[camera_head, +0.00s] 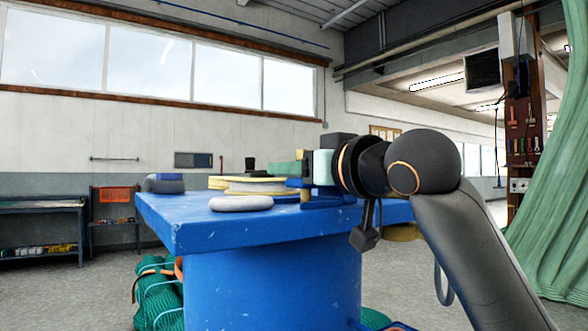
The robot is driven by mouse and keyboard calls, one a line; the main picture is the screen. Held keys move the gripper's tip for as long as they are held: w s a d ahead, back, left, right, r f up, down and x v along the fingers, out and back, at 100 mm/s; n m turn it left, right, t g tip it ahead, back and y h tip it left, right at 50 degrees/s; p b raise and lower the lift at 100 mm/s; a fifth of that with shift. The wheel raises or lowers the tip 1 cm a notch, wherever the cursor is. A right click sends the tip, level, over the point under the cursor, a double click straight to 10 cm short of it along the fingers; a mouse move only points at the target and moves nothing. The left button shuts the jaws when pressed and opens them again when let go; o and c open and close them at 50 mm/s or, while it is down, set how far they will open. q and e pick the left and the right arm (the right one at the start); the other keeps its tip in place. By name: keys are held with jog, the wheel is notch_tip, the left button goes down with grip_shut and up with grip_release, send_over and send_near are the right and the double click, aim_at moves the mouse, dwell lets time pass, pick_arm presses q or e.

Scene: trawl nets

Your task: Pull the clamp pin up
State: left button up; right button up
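A blue metal bracket (322,200), possibly part of the clamp, sits on the blue table's right part, below my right gripper (305,167). I cannot make out the clamp pin; the gripper and wrist cover that area. My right arm comes in from the right, with the gripper pointing left just above the tabletop. Its fingers are seen from the side and merge with pale green and dark blocks, so I cannot tell whether they are open or hold anything. My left gripper is not in view.
The blue table (210,235) carries a yellow-rimmed spool (258,187), a grey oval object (241,203) and a grey-blue item (164,184). Green netting (158,295) lies on the floor at its left. A green net curtain (556,180) hangs at the far right.

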grip_shut()
jog(key=shift+r, duration=0.1)
dwell(1.0)
